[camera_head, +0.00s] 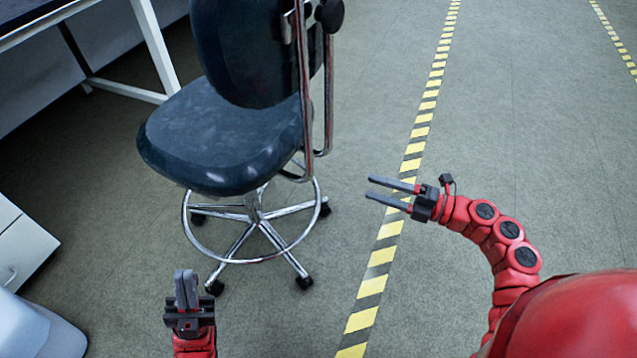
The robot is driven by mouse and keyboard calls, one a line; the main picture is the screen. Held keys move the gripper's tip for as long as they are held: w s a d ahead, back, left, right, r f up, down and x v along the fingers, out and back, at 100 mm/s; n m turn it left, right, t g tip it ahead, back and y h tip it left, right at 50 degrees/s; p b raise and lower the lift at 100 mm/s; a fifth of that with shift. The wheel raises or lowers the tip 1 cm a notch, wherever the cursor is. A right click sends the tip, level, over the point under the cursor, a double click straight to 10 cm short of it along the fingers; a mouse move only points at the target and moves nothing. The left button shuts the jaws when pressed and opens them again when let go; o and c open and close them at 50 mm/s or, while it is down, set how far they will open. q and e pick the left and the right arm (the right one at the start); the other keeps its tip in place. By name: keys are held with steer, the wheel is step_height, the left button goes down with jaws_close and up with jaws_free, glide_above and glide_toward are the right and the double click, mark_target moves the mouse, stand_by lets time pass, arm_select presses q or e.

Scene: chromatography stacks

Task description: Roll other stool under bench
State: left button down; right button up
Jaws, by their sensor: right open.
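A dark blue wheeled stool (215,140) with a backrest, chrome foot ring and black castors stands upright on the floor left of centre. The bench (130,88), with a white frame, is at the upper left, beyond and left of the stool; only part of it shows. My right gripper (372,189) is open and empty, right of the stool and apart from it, pointing left over the striped tape. My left gripper (185,275) is at the lower left, in front of the stool's base, pointing up. Its fingers look close together, but their gap is hard to judge.
A white drawer cabinet (22,240) stands at the left edge, with a pale rounded object (40,325) below it. Yellow and black tape (410,165) runs along the floor right of the stool. The floor right of the tape is clear.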

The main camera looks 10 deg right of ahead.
mark_target(319, 170)
steer(key=b+x, duration=0.1)
steer(key=x, duration=1.4)
steer(key=shift+w+a, duration=0.3)
jaws_close()
stand_by(0.5)
